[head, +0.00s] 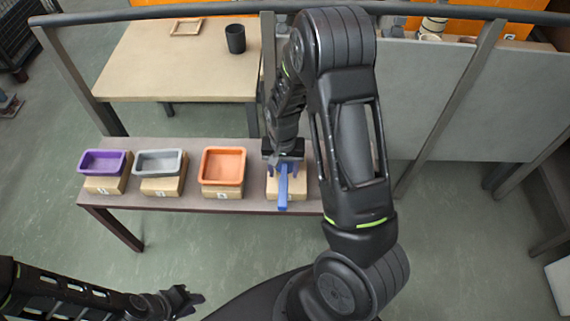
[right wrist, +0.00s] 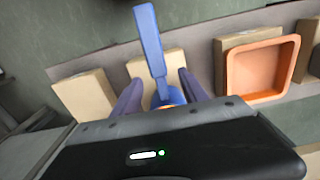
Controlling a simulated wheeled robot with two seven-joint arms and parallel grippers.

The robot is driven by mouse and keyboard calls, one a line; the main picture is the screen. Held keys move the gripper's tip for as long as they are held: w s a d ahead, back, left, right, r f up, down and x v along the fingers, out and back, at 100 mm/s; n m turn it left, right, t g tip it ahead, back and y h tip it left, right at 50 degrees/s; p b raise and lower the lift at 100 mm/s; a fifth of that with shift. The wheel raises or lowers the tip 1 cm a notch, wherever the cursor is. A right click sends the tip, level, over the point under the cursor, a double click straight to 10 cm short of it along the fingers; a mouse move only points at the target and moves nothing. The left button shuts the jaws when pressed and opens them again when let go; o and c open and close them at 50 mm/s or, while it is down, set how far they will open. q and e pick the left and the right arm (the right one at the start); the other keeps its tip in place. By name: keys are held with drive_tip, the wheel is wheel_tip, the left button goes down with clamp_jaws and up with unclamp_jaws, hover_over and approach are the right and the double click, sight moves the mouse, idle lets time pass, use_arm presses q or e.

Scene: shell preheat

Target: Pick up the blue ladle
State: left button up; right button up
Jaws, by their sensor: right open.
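The blue ladle (head: 283,190) is at the right end of the low bench, over a cardboard block. Its handle points toward me, and my right gripper hides its far part. In the right wrist view the ladle (right wrist: 149,40) has its long flat handle running up between the fingers. My right gripper (right wrist: 160,85) is open, with one finger on each side of the ladle and gaps showing. In the head view my right gripper (head: 284,158) is directly over the ladle's far end. My left gripper (head: 187,298) is low at the left, away from the bench; its jaw gap is unclear.
Purple (head: 104,163), grey (head: 160,162) and orange (head: 223,167) trays sit on cardboard blocks along the bench (head: 150,202), left of the ladle. Behind stands a wooden table (head: 180,70) with a black cup (head: 235,39). Grey panels (head: 460,95) and a rail stand at the right.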

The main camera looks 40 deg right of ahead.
sight(284, 178)
drive_tip(key=shift+f, duration=0.1)
drive_tip(key=f, duration=0.4)
drive_tip(key=shift+s+a+f+p, duration=0.1)
drive_tip(key=shift+s+a+p, duration=0.05)
drive_tip(key=shift+s+p, duration=0.2)
drive_tip(key=shift+w+f, duration=0.1)
drive_tip(key=shift+f, duration=0.35)
drive_tip(key=shift+c, duration=0.4)
clamp_jaws()
drive_tip(key=shift+r, duration=0.1)
